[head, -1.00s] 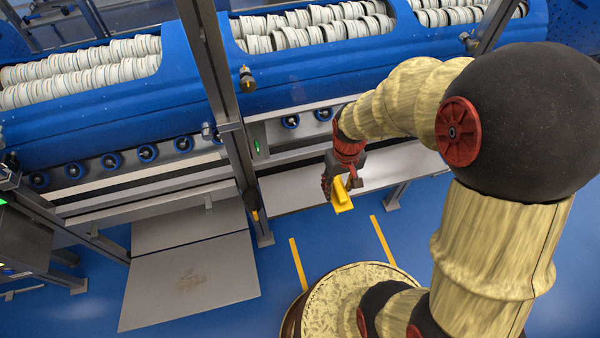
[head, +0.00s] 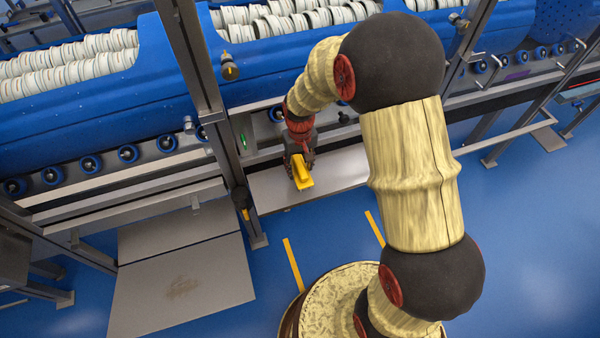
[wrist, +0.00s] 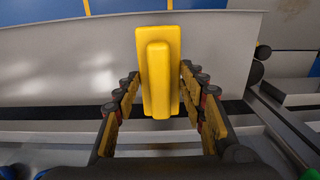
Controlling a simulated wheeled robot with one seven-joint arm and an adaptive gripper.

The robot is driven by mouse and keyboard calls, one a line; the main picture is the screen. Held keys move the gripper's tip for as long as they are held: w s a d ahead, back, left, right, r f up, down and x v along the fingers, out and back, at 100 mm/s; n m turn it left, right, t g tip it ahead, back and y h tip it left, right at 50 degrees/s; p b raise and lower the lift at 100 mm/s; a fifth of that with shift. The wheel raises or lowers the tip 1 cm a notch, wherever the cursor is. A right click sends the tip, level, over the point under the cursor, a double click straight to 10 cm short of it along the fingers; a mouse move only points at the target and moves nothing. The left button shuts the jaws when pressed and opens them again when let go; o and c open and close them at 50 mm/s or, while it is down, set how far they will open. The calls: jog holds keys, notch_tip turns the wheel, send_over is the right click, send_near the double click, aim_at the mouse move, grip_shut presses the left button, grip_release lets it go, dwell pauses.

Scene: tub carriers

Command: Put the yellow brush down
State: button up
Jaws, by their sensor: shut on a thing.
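The yellow brush (head: 303,175) is in my gripper, above or near a grey metal shelf (head: 342,172) in the head view. In the wrist view the brush (wrist: 160,65) stands between the two fingers, with its raised handle part toward the camera. My gripper (wrist: 158,95) is shut on the brush. In the head view my gripper (head: 300,162) sits in front of the blue machine. Whether the brush touches the shelf cannot be told.
The blue machine (head: 90,105) with rows of white tubs runs along the back. A grey upright post (head: 205,80) stands left of my gripper. A grey plate (head: 185,275) lies lower left. The blue floor (head: 530,230) is clear at right.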

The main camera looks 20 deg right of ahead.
aim_at(300, 171)
jog(key=shift+f+b, duration=0.75)
jog(key=shift+f, duration=0.8)
jog(key=shift+f, duration=0.15)
jog(key=o, duration=1.3)
jog(key=shift+o, duration=0.2)
